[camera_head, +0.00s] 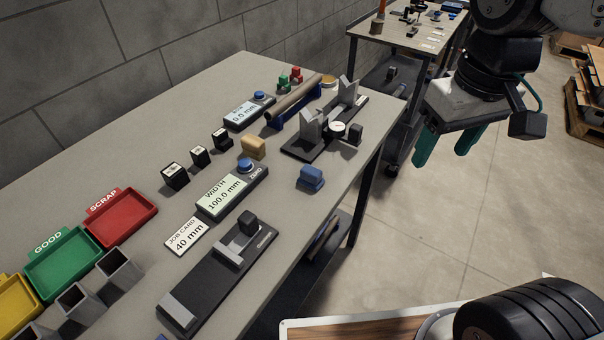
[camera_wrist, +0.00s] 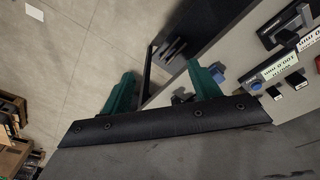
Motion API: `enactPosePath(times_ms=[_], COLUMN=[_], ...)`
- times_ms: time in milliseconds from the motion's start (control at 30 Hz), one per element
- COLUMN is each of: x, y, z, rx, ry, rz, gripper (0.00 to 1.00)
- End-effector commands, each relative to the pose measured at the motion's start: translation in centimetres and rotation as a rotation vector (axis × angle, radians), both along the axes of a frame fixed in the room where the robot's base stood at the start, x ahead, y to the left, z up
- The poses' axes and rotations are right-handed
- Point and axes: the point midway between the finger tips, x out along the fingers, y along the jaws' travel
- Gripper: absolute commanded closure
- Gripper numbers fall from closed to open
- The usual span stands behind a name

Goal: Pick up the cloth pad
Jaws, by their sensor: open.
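The thing I take for the cloth pad is a small blue block with a rounded top (camera_head: 311,178), lying on the bench near its front edge. Its cloth texture is too small to make out. In the wrist view a blue thing (camera_wrist: 218,74) beside the right finger looks like the same pad, partly hidden by that finger. My gripper (camera_head: 441,158) has two teal fingers pointing down, spread apart and empty. It hangs right of the bench, above the floor and apart from the pad. The wrist view shows the spread fingers (camera_wrist: 162,70) over the bench edge and floor.
Around the pad are a width display (camera_head: 225,197), a tan block (camera_head: 253,147) and a black fixture with grey V-blocks (camera_head: 310,130). A black gauge (camera_head: 215,280), a green tray (camera_head: 62,262) and a red tray (camera_head: 130,215) are further left. Bare bench surrounds the pad.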

Motion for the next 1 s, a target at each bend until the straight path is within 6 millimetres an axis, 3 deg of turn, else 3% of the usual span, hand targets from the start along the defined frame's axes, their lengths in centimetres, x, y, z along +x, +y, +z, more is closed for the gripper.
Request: enactPosePath(times_ms=[100,233,400,500,667,1000], x=[4.5,8.5,11.7,12.6,13.2,13.1], y=[3.9,8.6,14.1,16.2,17.7,17.7], z=[-1.5,-3.9,-7.5,-9.0,-10.5,-14.4], rx=[-0.01,-0.02,-0.031,-0.034,-0.037,-0.037], ry=[0.033,0.051,0.07,0.076,0.079,0.081], rz=[0.182,0.367,0.554,0.623,0.672,0.673], gripper=[0.38,0.38,0.38,0.38,0.38,0.38])
